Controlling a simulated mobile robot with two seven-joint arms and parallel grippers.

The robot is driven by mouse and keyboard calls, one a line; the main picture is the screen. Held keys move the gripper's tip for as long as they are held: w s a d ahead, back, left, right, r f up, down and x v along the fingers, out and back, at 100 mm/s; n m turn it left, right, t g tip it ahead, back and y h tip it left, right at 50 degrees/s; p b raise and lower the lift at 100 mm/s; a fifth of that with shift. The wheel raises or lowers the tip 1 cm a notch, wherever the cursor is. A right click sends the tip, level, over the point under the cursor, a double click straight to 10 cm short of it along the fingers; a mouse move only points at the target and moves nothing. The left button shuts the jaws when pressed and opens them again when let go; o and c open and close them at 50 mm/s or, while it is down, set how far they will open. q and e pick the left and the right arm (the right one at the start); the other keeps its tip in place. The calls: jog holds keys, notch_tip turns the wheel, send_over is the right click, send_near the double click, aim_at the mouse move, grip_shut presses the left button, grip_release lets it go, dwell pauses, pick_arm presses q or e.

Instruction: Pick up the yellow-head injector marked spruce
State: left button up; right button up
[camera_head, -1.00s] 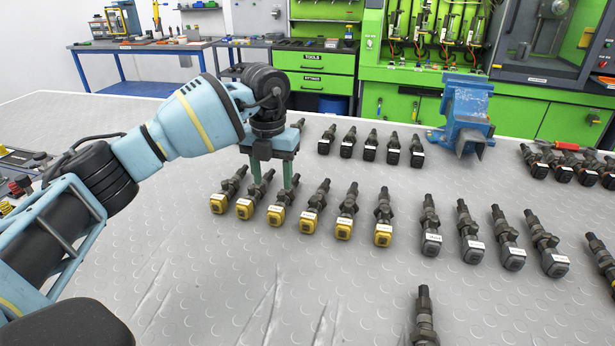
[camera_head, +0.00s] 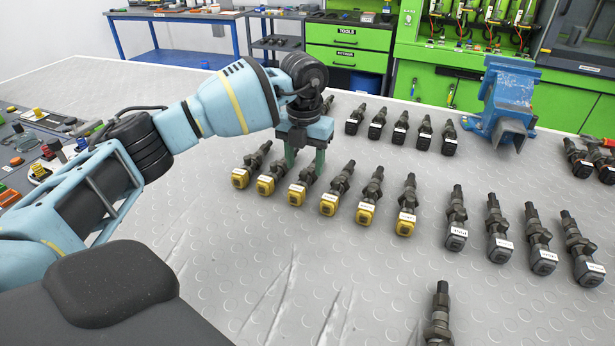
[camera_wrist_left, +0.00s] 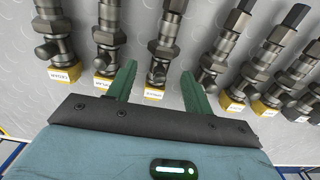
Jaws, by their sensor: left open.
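A row of yellow-head injectors lies on the grey table. My left gripper (camera_head: 306,166) is open over the third one from the left (camera_head: 298,195). In the left wrist view my left gripper (camera_wrist_left: 158,84) has its two green fingers spread, with one yellow-head injector (camera_wrist_left: 165,50) showing between them. Nothing is held. The gripper partly hides the third injector's body. My right gripper is not in view.
Neighbouring yellow-head injectors lie close on both sides of the fingers. Grey-head injectors (camera_head: 500,254) continue the row to the right. Black-head injectors (camera_head: 400,135) lie behind, beside a blue vise (camera_head: 508,100). The table's front middle is mostly clear.

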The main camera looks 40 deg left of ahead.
aim_at(305, 170)
pick_arm(q)
notch_tip(305, 170, down, 4)
jog(key=shift+s+d+f, duration=0.1)
grip_shut()
dwell(0.5)
